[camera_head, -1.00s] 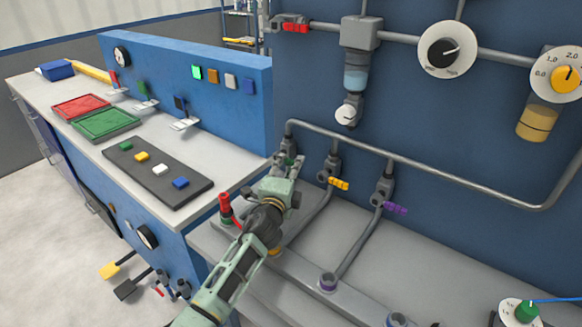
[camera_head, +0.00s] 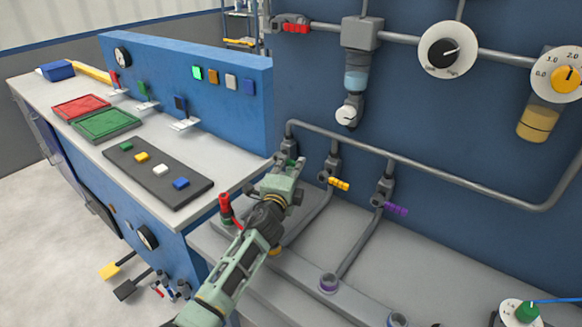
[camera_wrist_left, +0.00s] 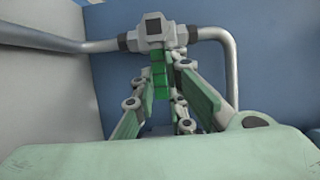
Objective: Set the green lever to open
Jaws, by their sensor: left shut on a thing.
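The green lever (camera_wrist_left: 160,76) shows in the left wrist view, standing out from a grey valve body (camera_wrist_left: 153,32) on a grey pipe towards my palm. My left gripper (camera_wrist_left: 165,72) has its two fingers on either side of the lever and is shut on it. In the head view my left gripper (camera_head: 289,167) is at the leftmost valve of the pipe on the blue panel. It hides most of the green lever there. My right gripper is in neither view.
A valve with a yellow lever (camera_head: 340,184) and one with a purple lever (camera_head: 396,209) sit just right of my left gripper. A red lever (camera_head: 225,205) stands at left, close to my forearm. The grey bench (camera_head: 440,262) has free room at right.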

